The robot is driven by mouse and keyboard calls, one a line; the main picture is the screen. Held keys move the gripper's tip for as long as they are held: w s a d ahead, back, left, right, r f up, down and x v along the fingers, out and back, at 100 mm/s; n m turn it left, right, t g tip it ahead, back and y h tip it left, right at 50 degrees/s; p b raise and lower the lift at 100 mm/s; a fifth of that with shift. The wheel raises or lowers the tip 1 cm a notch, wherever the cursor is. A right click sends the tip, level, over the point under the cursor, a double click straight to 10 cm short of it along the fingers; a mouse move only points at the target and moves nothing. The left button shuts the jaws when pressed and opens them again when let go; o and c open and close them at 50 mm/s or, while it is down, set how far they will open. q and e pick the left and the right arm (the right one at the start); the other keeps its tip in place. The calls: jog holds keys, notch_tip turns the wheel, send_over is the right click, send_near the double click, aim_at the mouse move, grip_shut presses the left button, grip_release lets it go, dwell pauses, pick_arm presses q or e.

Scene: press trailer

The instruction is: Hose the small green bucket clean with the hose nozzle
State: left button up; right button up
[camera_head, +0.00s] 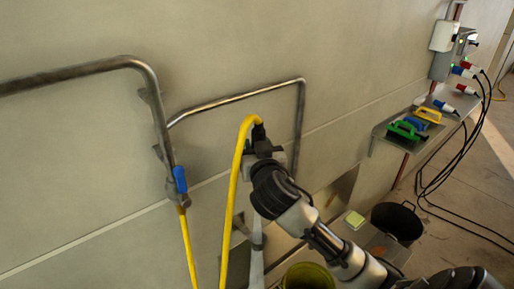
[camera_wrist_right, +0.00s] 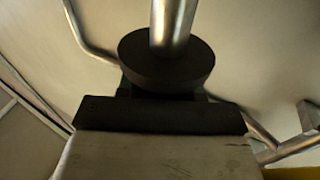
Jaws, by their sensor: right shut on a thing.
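The hose nozzle (camera_head: 258,132) is a small dark piece at the end of the yellow hose (camera_head: 239,160), in front of the wall. My right gripper (camera_head: 264,152) is shut on it, with the arm reaching up from the lower right. In the right wrist view a black round part with a steel tube (camera_wrist_right: 172,28) fills the upper middle; the fingertips are hard to make out. A small yellowish-green bucket (camera_head: 308,276) is at the bottom edge of the head view, below the gripper and partly cut off. Its inside is too dark to judge. My left gripper is not in view.
Bent steel pipes (camera_head: 150,88) run along the wall, with a blue valve handle (camera_head: 180,180). A black bucket (camera_head: 398,222) stands right of my arm. A pale vertical strip below the gripper is unclear.

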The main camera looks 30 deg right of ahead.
aim_at(257, 134)
jog(key=shift+r+p, duration=1.45)
jog(key=shift+r, duration=0.5)
jog(key=s, duration=1)
jog(key=shift+d, duration=0.4)
jog(key=shift+f, duration=0.15)
